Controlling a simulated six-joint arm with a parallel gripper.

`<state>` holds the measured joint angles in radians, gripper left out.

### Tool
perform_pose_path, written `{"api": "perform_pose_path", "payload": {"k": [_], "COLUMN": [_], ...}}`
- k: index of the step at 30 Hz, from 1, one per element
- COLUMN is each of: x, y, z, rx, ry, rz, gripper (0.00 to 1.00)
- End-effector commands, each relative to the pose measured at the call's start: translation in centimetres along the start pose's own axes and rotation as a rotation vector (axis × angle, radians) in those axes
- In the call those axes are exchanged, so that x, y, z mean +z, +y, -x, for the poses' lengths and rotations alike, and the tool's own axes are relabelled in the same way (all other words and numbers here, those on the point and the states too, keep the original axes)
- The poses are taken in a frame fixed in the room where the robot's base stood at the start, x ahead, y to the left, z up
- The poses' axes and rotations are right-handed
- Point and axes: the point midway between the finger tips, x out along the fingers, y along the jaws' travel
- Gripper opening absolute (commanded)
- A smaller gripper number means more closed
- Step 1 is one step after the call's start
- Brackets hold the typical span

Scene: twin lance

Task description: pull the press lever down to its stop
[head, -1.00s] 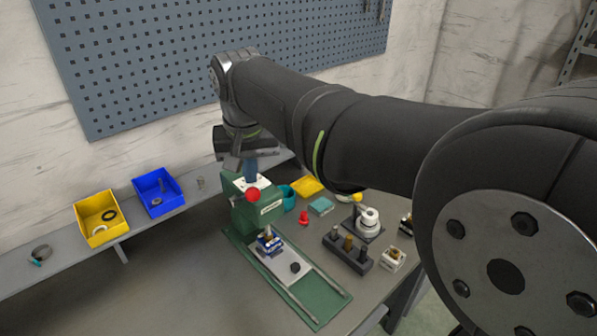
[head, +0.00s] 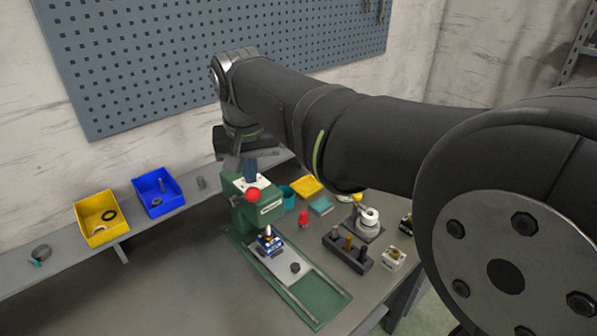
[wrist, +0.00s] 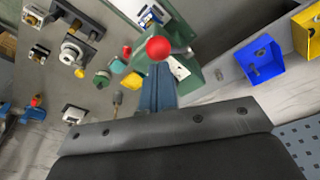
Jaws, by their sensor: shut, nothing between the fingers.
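The green press (head: 262,210) stands on its green base on the bench. The red ball knob (head: 252,194) of its lever shows at the front of the press head. In the wrist view the red knob (wrist: 158,48) sits just beyond my fingertips, with the metal lever rod (wrist: 181,50) to its right. My gripper (head: 250,178) is above and behind the knob, blue fingers pointing down. In the wrist view my fingers (wrist: 159,68) are together and hold nothing. I cannot tell whether they touch the knob. A small blue fixture (head: 269,243) sits under the press head.
A yellow bin (head: 98,232) and a blue bin (head: 158,207) stand on the ledge at left. A dark block with pegs (head: 347,255), a white round part (head: 369,217) and small red, teal and yellow items lie right of the press. The bench front-left is clear.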

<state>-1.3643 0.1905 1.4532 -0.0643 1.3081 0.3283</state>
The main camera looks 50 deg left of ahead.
Motion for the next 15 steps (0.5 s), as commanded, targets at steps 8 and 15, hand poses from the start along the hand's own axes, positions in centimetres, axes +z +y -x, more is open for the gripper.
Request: {"api": "perform_pose_path", "payload": {"k": [8, 15], "x": [0.1, 0.2], "y": [0.0, 0.0], "z": [-0.4, -1.1], "rx": [0.0, 0.0], "ry": [-0.001, 0.0], "rz": [0.0, 0.0], "gripper": [0.0, 0.0]}}
